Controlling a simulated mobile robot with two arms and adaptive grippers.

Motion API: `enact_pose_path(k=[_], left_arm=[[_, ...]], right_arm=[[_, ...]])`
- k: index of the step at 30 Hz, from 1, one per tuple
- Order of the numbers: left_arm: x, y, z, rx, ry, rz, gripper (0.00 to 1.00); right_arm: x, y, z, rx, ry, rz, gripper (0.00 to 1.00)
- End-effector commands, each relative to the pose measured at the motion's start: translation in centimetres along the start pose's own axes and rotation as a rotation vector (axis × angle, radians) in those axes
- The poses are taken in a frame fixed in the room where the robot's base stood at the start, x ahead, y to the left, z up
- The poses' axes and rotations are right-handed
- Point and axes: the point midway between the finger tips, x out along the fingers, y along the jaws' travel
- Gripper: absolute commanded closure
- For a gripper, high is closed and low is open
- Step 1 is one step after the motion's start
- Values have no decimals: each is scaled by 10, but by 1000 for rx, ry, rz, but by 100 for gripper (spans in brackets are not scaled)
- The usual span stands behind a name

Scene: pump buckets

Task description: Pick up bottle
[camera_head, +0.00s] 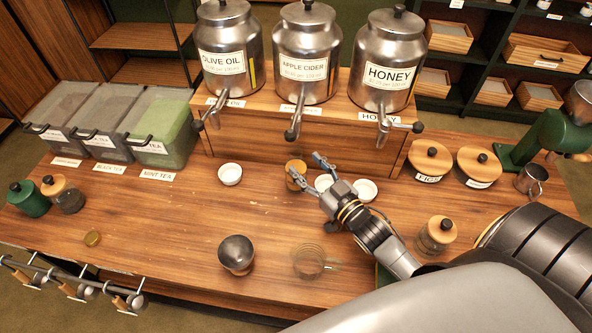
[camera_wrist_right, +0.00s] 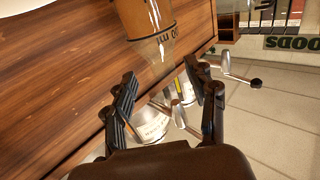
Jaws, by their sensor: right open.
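The bottle (camera_head: 296,168) is a small amber container standing on the wooden counter in front of the dispensers, partly hidden by a fingertip in the head view. In the right wrist view an amber bottle (camera_wrist_right: 143,18) with dark lettering and a clearer lower part shows at the top, beyond the fingertips. My right gripper (camera_head: 304,168) is open, with its fingers close to the bottle in the head view. In the right wrist view the open fingers (camera_wrist_right: 164,84) have nothing clamped between them. Whether a finger touches the bottle cannot be told. My left gripper is not in view.
Metal dispensers labelled olive oil (camera_head: 232,85), apple cider (camera_head: 306,88) and honey (camera_head: 388,98) stand on a raised shelf behind. White bowls (camera_head: 230,174) are nearby. The left middle of the counter is mostly clear.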

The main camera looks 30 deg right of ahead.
Motion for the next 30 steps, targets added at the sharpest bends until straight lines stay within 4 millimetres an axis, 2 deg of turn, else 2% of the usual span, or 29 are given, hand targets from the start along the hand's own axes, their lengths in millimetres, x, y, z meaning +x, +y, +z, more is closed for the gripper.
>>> enact_pose_path(k=[6, 9, 13, 19, 27, 30], left_arm=[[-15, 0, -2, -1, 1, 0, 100], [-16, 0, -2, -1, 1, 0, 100], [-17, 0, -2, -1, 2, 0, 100], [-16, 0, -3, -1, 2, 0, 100], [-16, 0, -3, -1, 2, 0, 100], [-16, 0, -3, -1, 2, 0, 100]], right_arm=[[31, -2, -5, 1, 2, 0, 43], [44, -2, -3, 0, 2, -1, 43], [50, -3, -1, 0, 1, -2, 43], [50, -3, 0, 1, 0, -1, 43], [50, -3, 0, 1, 0, -1, 98], [50, -3, 0, 1, -1, -1, 100]])
